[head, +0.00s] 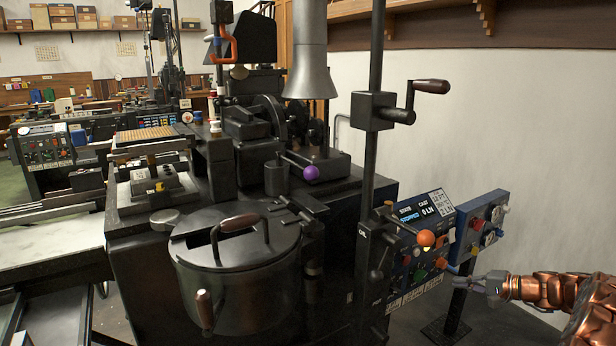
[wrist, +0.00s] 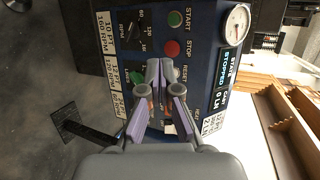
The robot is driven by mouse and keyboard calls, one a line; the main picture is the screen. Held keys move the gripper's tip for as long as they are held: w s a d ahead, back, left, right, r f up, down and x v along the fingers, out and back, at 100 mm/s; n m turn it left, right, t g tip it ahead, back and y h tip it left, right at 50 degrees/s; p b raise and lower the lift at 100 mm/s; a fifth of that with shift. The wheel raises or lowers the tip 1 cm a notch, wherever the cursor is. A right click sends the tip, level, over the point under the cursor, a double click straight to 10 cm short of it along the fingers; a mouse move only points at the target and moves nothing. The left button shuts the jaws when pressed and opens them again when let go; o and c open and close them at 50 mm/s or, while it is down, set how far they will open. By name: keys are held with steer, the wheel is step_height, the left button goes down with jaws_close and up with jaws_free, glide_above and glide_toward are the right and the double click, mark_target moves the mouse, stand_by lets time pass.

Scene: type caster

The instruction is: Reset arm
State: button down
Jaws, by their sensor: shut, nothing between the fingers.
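My gripper (head: 488,284) is at the lower right of the head view, in front of the lower end of a control panel (head: 420,250) on the casting machine. In the wrist view my gripper (wrist: 161,76) is shut and empty, its grey and purple fingers together over the panel (wrist: 205,22). The wrist view shows the panel turned sideways, with a green START button (wrist: 174,42), a red STOP button (wrist: 172,49) and a RESET label near the fingertips. The fingers hide part of the panel. I cannot tell whether they touch it. The display (head: 425,212) reads STOPPED.
An orange-knobbed lever (head: 426,238) sticks out from the panel. A blue box with gauges (head: 482,228) stands on a post to the right. A lidded pot (head: 236,262) and a purple-knobbed lever (head: 310,173) are left. Floor at lower right is clear.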

steer(key=s+a+r+n+g, duration=0.15)
steer(key=s+a, duration=0.25)
steer(key=a, duration=0.4)
steer(key=s+a+r+n+g, duration=0.1)
steer(key=s+a+r+g, duration=0.25)
steer(key=a, duration=0.45)
steer(key=s+a+r+n+g, duration=0.2)
steer(key=s+a, duration=0.3)
steer(key=a, duration=0.2)
steer(key=s+a+n+g+h, duration=0.15)
steer(key=s+a, duration=0.25)
steer(key=s, duration=0.4)
steer(key=s+a+n+g+h, duration=0.1)
steer(key=s+a+g+h, duration=0.1)
steer(key=s+a, duration=0.35)
steer(key=s+d+f+n+g+h, duration=0.1)
steer(key=s+d+h, duration=0.25)
steer(key=s, duration=0.95)
steer(key=s+d+f+n+g+h, duration=0.1)
steer(key=s+d+n+h, duration=0.2)
steer(key=s, duration=0.9)
step_height(320, 180, up, 20)
steer(key=m+t+p, duration=0.1)
steer(key=p, duration=1.7)
steer(key=shift+w+d+r, duration=0.15)
steer(key=shift+d+r, duration=0.05)
steer(key=shift+d, duration=0.05)
steer(key=shift+d+m, duration=0.1)
steer(key=shift+m, duration=0.2)
